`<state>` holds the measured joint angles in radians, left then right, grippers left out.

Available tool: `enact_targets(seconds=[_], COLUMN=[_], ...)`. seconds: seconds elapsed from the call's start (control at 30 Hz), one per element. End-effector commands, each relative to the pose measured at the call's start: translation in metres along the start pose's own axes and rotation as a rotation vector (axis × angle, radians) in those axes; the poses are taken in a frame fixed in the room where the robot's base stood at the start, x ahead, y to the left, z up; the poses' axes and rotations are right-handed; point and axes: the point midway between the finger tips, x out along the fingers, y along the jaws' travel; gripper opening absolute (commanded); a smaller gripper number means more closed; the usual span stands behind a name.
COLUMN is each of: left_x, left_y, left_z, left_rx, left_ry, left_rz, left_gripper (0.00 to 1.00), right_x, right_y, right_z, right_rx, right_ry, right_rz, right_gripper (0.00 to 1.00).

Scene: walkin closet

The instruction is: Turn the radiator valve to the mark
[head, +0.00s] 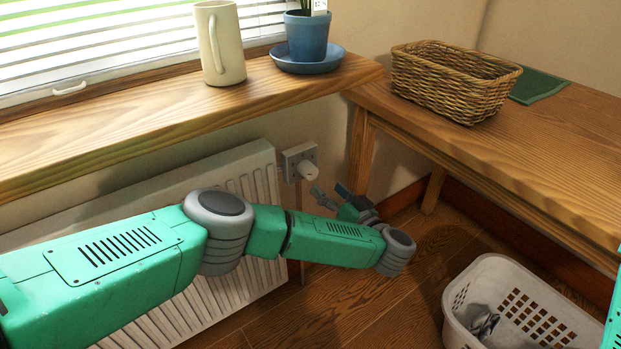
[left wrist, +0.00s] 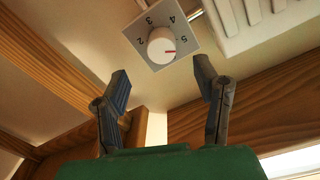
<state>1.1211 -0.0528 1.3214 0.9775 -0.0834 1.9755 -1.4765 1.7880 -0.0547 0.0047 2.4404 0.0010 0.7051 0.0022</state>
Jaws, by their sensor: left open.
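The radiator valve is a white round knob (head: 308,171) on a square plate (head: 291,157) beside the radiator's right end. In the left wrist view the knob (left wrist: 161,45) has a red pointer line, and the plate (left wrist: 135,32) carries the numbers 2 to 5, seen upside down. The red line points to the right of the picture, close to the 5. My left gripper (head: 329,190) is open and empty, just below and right of the knob. In the left wrist view its fingers (left wrist: 163,76) are spread, with the knob beyond the gap, apart from both. My right gripper is out of view.
The white radiator (head: 262,172) stands under a wooden sill (head: 120,128) with a cream mug (head: 226,45) and a blue pot (head: 307,35). At right, a wooden table (head: 560,135) bears a wicker basket (head: 450,82). A white laundry basket (head: 485,275) is on the floor.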

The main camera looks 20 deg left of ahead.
Motion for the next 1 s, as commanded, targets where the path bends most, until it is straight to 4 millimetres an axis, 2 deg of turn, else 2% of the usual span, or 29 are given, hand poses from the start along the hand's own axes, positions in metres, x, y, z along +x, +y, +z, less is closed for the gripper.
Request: enact_targets(seconds=[0.03,0.2,0.4,0.6,0.83,0.87,0.9,0.97,1.0], left_x=[0.013,0.049,0.076,0.086,0.087,0.086,0.086,0.086,0.086], left_y=[0.0,0.0,0.001,0.0,0.0,0.0,0.0,0.0,0.0], left_z=[0.001,0.001,-0.001,-0.002,-0.003,-0.003,-0.003,-0.003,-0.003], left_rx=[-0.002,-0.004,-0.004,-0.003,-0.003,-0.003,-0.003,-0.003,-0.003], left_ry=[0.001,0.0,0.002,0.002,0.003,0.003,0.003,0.003,0.003], left_rz=[-0.004,-0.002,0.001,0.002,0.003,0.003,0.003,0.003,0.003], left_gripper=[0.56,0.56,0.56,0.56,0.56,0.49,0.35,0.14,0.07], right_x=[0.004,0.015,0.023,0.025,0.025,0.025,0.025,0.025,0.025], right_y=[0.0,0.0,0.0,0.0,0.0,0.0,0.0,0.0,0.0], right_z=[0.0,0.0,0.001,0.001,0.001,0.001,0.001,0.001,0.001], right_rx=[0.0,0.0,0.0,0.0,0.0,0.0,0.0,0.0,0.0], right_ry=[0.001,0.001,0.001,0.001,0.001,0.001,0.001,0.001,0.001], right_rz=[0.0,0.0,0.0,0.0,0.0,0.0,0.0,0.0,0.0], right_gripper=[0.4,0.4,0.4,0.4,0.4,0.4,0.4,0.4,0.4])
